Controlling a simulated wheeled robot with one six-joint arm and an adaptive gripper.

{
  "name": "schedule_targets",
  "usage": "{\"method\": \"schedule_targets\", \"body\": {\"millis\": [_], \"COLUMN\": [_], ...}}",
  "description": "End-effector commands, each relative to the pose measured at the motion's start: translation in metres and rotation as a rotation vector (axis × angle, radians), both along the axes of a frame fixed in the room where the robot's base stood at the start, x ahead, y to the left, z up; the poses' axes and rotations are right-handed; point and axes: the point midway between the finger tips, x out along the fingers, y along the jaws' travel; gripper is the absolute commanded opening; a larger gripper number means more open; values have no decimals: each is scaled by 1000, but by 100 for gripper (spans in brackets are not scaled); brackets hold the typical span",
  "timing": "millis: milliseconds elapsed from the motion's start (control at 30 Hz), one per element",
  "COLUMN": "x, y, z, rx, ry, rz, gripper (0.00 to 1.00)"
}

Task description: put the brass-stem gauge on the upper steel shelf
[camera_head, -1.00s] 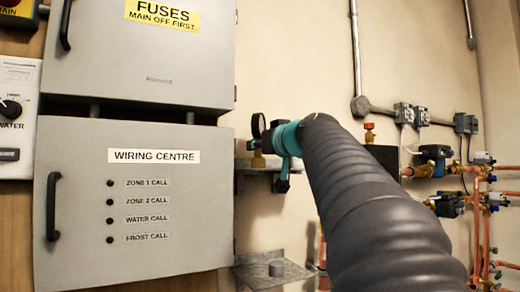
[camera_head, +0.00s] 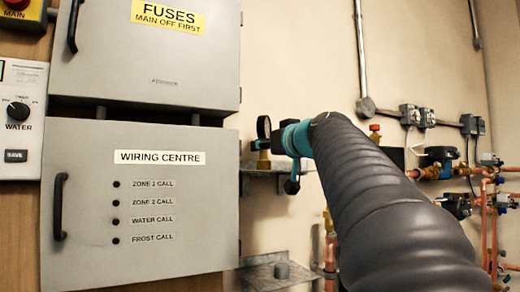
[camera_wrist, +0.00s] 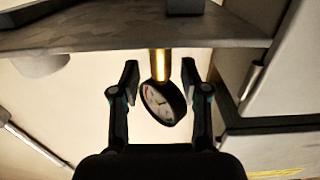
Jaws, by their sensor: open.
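The gauge (camera_head: 263,127) has a round white dial with a dark rim and a brass stem (camera_head: 263,159). It stands upright on the upper steel shelf (camera_head: 258,174), right of the grey cabinets. My gripper (camera_head: 281,137) is at the gauge's right side. In the wrist view, which is upside down, the gauge (camera_wrist: 163,103) sits between the two spread fingers of my gripper (camera_wrist: 160,80), with a visible gap on each side. Its stem meets the shelf (camera_wrist: 110,36) at the top of that picture. The fingertips are partly hidden in the head view.
A lower steel shelf (camera_head: 255,276) with a short grey stub (camera_head: 282,270) is below. The wiring centre cabinet (camera_head: 140,205) stands close on the left. Copper pipes and valves (camera_head: 485,200) are on the right. A red-capped valve (camera_head: 374,134) shows behind my arm.

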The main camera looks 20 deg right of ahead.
Motion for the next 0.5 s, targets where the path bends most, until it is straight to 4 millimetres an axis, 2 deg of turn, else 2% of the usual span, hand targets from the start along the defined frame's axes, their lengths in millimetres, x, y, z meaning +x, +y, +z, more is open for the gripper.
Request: {"method": "schedule_targets", "body": {"millis": [300,500], "x": [-67,-94], "y": [-3,-3], "z": [-2,-1], "rx": [-1,0], "ry": [-2,-1], "rz": [-4,-3], "gripper": [46,46]}}
